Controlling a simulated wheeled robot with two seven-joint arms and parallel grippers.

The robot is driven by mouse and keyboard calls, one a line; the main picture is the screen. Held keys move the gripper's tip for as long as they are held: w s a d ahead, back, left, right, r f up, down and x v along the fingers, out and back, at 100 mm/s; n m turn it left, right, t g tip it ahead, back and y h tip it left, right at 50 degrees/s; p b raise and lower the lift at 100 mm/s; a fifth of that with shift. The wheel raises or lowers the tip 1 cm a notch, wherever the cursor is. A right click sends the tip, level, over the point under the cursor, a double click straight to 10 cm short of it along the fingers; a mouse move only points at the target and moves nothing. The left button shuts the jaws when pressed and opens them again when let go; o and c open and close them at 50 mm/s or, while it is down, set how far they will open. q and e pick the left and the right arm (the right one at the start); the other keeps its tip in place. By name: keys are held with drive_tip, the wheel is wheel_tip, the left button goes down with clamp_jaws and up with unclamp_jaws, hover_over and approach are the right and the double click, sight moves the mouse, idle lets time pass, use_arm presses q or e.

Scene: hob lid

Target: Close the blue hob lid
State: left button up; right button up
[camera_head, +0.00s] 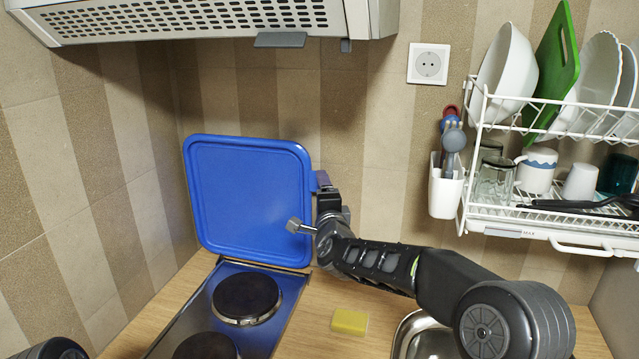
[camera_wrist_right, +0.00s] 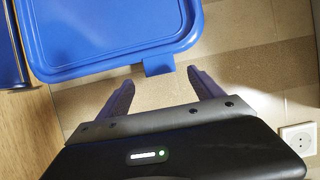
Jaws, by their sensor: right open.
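The blue hob lid (camera_head: 250,200) stands raised, almost upright against the tiled wall, at the back edge of the hob (camera_head: 228,318). In the right wrist view, the lid (camera_wrist_right: 110,30) fills the upper left, with a small blue tab (camera_wrist_right: 158,66) on its edge. My right gripper (camera_head: 323,181) is at the lid's right edge, near its upper half. In the wrist view, my right gripper (camera_wrist_right: 160,77) is open, with the tab in line with the gap between its fingertips. I cannot tell whether it touches the lid. My left gripper is not in view.
The hob shows two dark burners (camera_head: 246,298). A yellow sponge (camera_head: 349,321) lies on the wooden counter beside a metal sink (camera_head: 425,335). A range hood (camera_head: 200,20) hangs above. A white dish rack (camera_head: 550,205) is on the right wall. A socket (camera_head: 428,64) is between.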

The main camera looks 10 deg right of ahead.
drive_tip(key=w+p, duration=0.2)
drive_tip(key=w, duration=0.3)
drive_tip(key=shift+w, duration=0.2)
clamp_jaws()
idle(0.7)
